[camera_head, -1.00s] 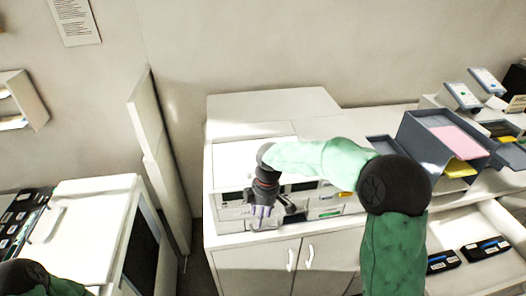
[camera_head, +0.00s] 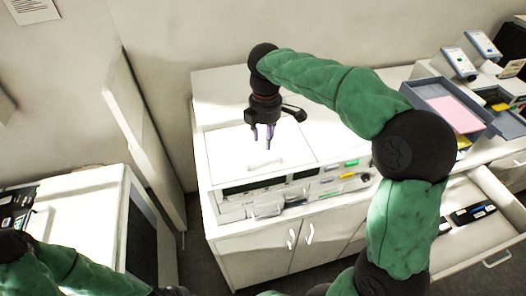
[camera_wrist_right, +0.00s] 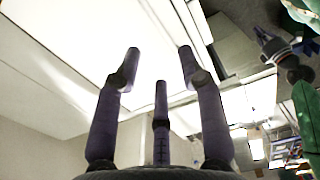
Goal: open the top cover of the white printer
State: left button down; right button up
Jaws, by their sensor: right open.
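The white printer (camera_head: 222,206) is a boxy machine on a white cabinet in the middle of the head view. Its flat top cover (camera_head: 225,150) lies down, with a slim handle (camera_head: 265,163) near the front edge. My right gripper (camera_head: 262,140) is open and empty, fingers pointing down, above the cover. In the right wrist view its dark fingers (camera_wrist_right: 158,68) are spread before a bright white surface. My left arm shows at the lower left of the head view. A dark gripper-like shape (camera_wrist_right: 275,45) at the upper right of the wrist view may be my left gripper.
A white cabinet-like unit (camera_head: 85,215) stands at the left, with a gap before the printer's cabinet (camera_head: 262,252). At the right are a grey tray with pink paper (camera_head: 455,112), card readers (camera_head: 458,62) and an open drawer (camera_head: 485,237) holding dark items.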

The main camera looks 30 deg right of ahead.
send_over(264, 155)
jog(key=s+a, duration=0.2)
jog(key=s, duration=0.2)
notch_tip(264, 155, down, 9)
jog(key=shift+w+r, duration=0.1)
grip_shut()
